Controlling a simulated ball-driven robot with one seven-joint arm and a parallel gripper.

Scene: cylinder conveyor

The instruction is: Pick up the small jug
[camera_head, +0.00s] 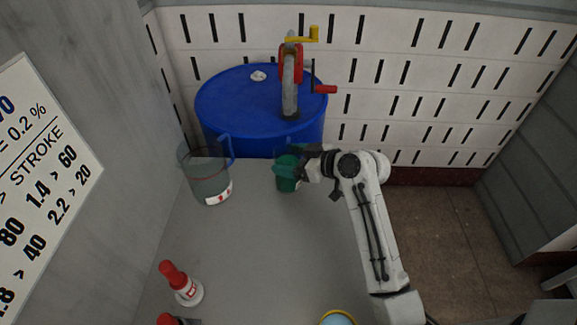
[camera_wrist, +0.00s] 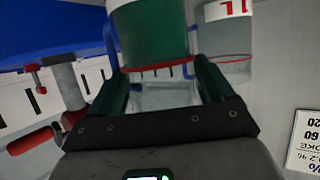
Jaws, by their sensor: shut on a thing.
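The small jug (camera_head: 286,180) is at the far part of the grey table, in front of the blue drum. It looks green and upright. In the wrist view the jug (camera_wrist: 150,32) fills the upper middle, with a red line and a blue handle at its left. My gripper (camera_head: 300,170) reaches it from the right and is shut on it. In the wrist view the fingers (camera_wrist: 162,72) are on both sides of the jug. I cannot tell whether its base touches the table.
A larger clear jug (camera_head: 205,178) with a blue handle stands to the left. A blue drum (camera_head: 240,110) with a hand pump (camera_head: 290,85) stands behind. A red-capped bottle (camera_head: 188,292) is near the front left. The middle of the table (camera_head: 270,250) is clear.

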